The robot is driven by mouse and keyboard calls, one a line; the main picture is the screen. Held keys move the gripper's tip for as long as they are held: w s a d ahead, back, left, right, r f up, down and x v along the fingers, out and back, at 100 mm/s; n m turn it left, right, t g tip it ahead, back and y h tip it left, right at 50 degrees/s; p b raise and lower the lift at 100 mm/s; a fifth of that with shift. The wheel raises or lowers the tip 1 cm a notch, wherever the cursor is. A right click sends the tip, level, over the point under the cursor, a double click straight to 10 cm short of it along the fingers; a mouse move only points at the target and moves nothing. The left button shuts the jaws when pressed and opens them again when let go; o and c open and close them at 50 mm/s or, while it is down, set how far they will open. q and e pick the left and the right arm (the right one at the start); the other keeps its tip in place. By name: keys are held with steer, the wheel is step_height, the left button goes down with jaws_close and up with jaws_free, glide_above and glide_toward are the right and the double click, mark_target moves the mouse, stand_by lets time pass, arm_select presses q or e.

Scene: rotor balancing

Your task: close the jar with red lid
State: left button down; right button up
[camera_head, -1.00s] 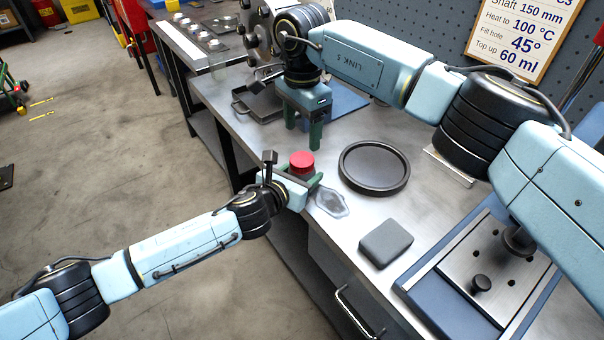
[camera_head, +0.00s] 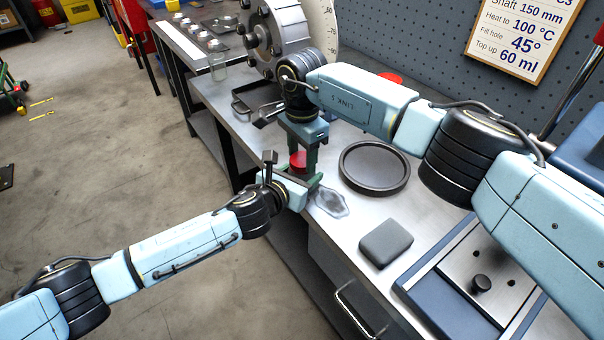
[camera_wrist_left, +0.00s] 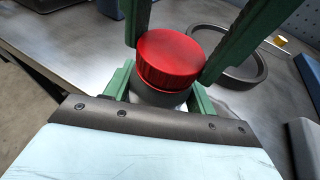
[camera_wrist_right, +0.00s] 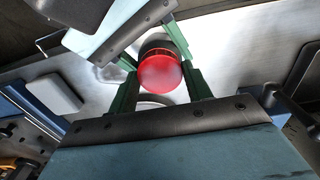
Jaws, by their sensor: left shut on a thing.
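The jar (camera_wrist_left: 158,97) with its red lid (camera_wrist_left: 170,60) on top stands upright in my left gripper (camera_wrist_left: 160,92), whose green fingers are shut on its body. In the head view the red lid (camera_head: 298,161) is partly hidden by my right gripper (camera_head: 303,163). That gripper points down from above, with one finger on each side of the lid. In the right wrist view the lid (camera_wrist_right: 160,73) sits between the right fingers, which are apart and do not clearly grip it. Whether the lid is screwed down cannot be told.
A round black tray (camera_head: 375,168) lies right of the jar, with a clear flat patch (camera_head: 330,202) and a grey block (camera_head: 386,243) nearer. A blue-framed plate fixture (camera_head: 470,285) is at front right. A dark pan (camera_head: 258,100) and a large rotor (camera_head: 272,38) stand behind.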

steer(key=c, duration=0.6)
steer(key=m, duration=0.4)
steer(key=shift+m, duration=0.3)
steer(key=m, duration=1.6)
steer(key=shift+f+m, duration=0.1)
steer(key=shift+m, duration=0.2)
steer(key=o, duration=1.2)
steer(key=shift+c, duration=0.2)
step_height(320, 180, up, 12)
